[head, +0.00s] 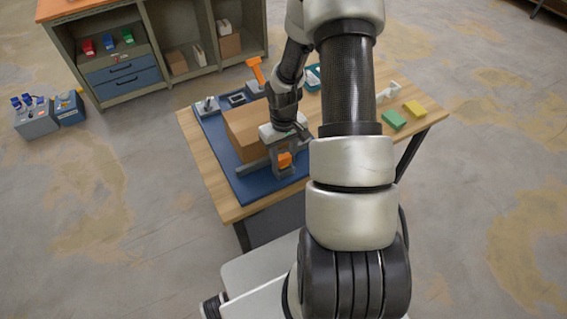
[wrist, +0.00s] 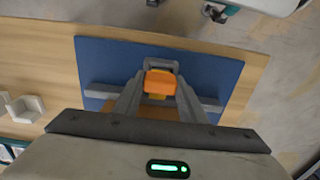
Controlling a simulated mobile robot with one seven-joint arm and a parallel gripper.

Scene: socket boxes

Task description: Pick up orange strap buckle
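The orange strap buckle (wrist: 160,84) lies over a blue mat (wrist: 218,72), near a long grey bar-like strip (wrist: 208,104). A grey frame (wrist: 160,62) shows just beyond it in the wrist view. My gripper (wrist: 161,88) reaches down with one finger on each side of the buckle. The fingers stand apart, close to its sides; I cannot see clear contact. In the head view the orange part (head: 285,160) shows between the grey fingers, beside a brown box (head: 246,128). My gripper hides part of the box's side.
The wooden table (head: 208,165) also holds an orange-handled tool (head: 256,70), a green block (head: 394,120) and a yellow block (head: 414,108). A white bracket (head: 388,90) stands at the right. A shelf unit (head: 122,75) with drawers is behind. Blue-grey bins (head: 36,121) stand on the floor.

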